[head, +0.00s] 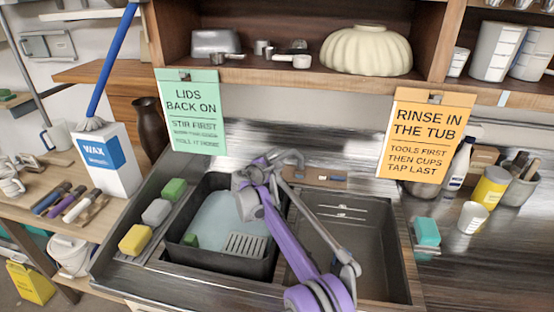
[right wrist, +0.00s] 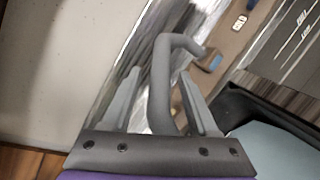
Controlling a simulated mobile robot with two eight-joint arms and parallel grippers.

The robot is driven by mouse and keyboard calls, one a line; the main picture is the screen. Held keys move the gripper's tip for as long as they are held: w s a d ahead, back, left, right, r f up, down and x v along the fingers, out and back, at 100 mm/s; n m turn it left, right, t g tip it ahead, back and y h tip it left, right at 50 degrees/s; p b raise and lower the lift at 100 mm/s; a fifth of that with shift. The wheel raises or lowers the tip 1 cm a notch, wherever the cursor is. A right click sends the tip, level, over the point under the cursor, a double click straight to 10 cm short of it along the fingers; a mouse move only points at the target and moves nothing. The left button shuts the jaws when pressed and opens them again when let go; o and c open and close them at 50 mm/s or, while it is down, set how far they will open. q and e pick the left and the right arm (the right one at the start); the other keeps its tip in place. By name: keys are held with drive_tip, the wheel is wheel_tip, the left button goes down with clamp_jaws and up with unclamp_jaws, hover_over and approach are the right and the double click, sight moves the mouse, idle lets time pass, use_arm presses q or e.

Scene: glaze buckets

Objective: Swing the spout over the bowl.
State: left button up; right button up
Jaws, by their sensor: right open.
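The grey spout (head: 288,157) rises at the back of the double sink, in the middle. In the right wrist view the curved spout (right wrist: 160,85) stands between the two fingers of my right gripper (right wrist: 162,100), with some room visible at the sides. My right gripper (head: 262,170) is open around it, not shut on it. The left sink bowl holds a black tub (head: 178,225) with pale blue water (head: 222,212). My right arm hides part of the sink and of the spout's base. My left gripper is out of view.
A green sign (head: 190,112) and an orange sign (head: 424,135) hang from the shelf above. Sponges (head: 156,212) lie along the left rim. A wax box (head: 108,160) with a blue-handled brush stands left. A yellow can (head: 490,187) and cups stand right.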

drive_tip(key=shift+c, duration=0.2)
clamp_jaws()
idle(1.3)
